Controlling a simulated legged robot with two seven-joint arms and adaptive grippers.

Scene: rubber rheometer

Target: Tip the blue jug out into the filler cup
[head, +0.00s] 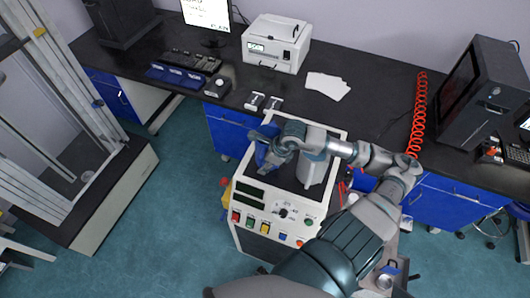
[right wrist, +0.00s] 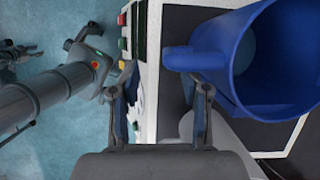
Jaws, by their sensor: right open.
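The blue jug (right wrist: 265,70) stands on the dark top of the white machine. In the head view it shows as a blue patch (head: 263,157) partly behind my right gripper (head: 268,142). In the right wrist view my right gripper (right wrist: 162,95) is open. The jug's handle (right wrist: 192,59) lies just beyond the right-hand finger, and I cannot tell whether they touch. I cannot make out the filler cup for certain. A grey arm end (right wrist: 88,65), seemingly my left one, shows at left in the right wrist view, its fingers unclear.
The white machine (head: 247,225) has coloured buttons on its front panel. A pale grey upright part (head: 313,168) stands on its top, right of the jug. Behind is a black bench (head: 372,85) with a white instrument (head: 276,44) and a red coiled hose (head: 417,115).

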